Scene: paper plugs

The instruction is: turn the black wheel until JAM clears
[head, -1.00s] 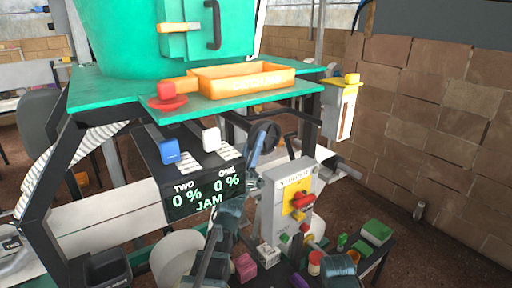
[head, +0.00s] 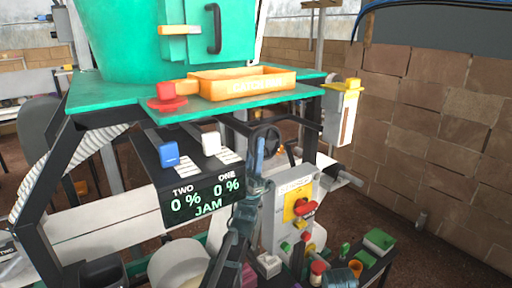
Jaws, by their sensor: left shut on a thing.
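The black wheel (head: 272,131) stands upright at the right end of the display box, under the green table top. My left gripper (head: 260,147) is at the wheel's lower left and is shut on it; its jaws and arm hide part of the rim. The display (head: 205,197) reads TWO 0 %, ONE 0 % and JAM in green. My right gripper is not in view; only a teal part of my right arm shows at the bottom.
A grey box with a red knob (head: 305,208) on a yellow plate stands right of my left arm. Blue (head: 169,153) and white (head: 211,143) blocks sit on the display box. Small coloured things crowd the bottom right. An orange tray (head: 240,83) is on the green table.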

